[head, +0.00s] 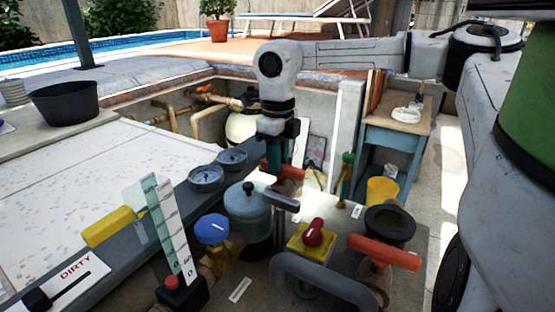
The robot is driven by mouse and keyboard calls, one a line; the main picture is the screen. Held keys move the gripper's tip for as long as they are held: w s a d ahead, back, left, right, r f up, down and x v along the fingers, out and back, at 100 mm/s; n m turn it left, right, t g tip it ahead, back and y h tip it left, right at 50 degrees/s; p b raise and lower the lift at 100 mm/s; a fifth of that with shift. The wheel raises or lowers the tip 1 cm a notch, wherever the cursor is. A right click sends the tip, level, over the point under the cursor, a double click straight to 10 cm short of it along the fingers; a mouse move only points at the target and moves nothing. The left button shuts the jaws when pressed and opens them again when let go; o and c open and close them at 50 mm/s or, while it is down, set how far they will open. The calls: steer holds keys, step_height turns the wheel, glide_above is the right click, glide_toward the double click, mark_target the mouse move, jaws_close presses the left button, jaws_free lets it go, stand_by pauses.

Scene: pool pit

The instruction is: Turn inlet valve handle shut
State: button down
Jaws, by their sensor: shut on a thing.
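My gripper (281,162) points down at the back of the equipment bench, behind a blue-grey domed canister (247,208). It is shut on a red valve handle (291,172), whose right part shows beside the fingers. The canister and the gripper hide the valve body and the exact grip. A second red-orange bar handle (385,252) stands on a valve at the front right, apart from my gripper. No readable label shows which handle is the inlet.
Two round gauges (207,176) lie left of the canister. A blue knob (212,229), a red knob on a yellow plate (311,235) and a grey curved handle (325,280) crowd the front. A yellow cup (382,190) and a blue side table (395,137) stand right.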

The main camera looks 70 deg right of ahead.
stand_by(0.3)
steer(key=c, duration=1)
jaws_free()
steer(key=shift+r, duration=0.1)
step_height(320, 180, up, 11)
steer(key=shift+f, duration=0.2)
